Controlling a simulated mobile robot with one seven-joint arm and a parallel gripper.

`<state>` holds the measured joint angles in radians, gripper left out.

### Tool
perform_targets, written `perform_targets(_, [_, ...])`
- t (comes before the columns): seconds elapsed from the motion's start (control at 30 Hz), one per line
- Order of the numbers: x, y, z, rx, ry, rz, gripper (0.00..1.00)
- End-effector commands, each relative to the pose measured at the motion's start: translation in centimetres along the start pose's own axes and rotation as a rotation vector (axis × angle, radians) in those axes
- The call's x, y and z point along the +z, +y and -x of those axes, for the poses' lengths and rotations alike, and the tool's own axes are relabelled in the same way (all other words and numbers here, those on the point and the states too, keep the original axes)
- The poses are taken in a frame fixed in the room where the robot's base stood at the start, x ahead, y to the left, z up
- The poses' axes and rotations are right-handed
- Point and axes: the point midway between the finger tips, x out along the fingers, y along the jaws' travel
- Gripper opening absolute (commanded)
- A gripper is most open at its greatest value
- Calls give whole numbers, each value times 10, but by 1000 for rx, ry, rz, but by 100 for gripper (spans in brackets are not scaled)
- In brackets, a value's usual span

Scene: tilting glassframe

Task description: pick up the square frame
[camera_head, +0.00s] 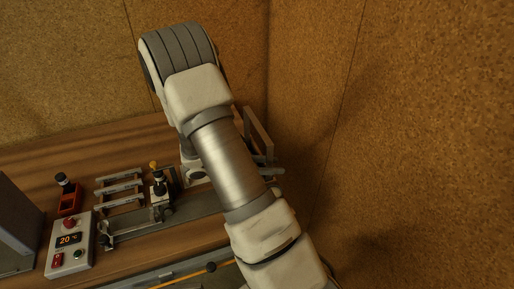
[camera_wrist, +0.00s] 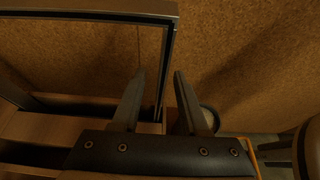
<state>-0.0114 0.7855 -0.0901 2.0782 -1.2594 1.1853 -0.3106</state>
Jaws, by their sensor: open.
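The square frame (camera_wrist: 90,14) shows in the wrist view as a thin, dark-edged frame at the upper left, standing upright. Its right upright (camera_wrist: 167,65) comes down between my fingers in the picture. In the head view part of the frame (camera_head: 259,136) shows just right of my arm, and the rest is hidden behind the arm. My gripper (camera_wrist: 159,76) is open, with one finger on each side of that upright. I cannot tell whether either finger touches it. The gripper itself is hidden by my arm in the head view.
A cork-like wall (camera_head: 420,130) rises close on the right. On the wooden table (camera_head: 70,155) are a metal rack (camera_head: 120,188), a fixture with a yellow-topped knob (camera_head: 157,185), a control box (camera_head: 69,245) reading 20, and a red holder (camera_head: 69,200).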

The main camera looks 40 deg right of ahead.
Motion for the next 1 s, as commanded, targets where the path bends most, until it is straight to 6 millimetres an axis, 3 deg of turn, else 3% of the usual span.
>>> perform_targets(0.13, [0, 0, -17, -1, 0, 1, 44])
perform_targets(0.4, [0, 0, -20, 1, 0, 0, 44])
perform_targets(0.67, [0, 0, -20, 1, 0, 0, 0])
perform_targets(1.0, [0, 0, -20, 1, 0, 0, 0])
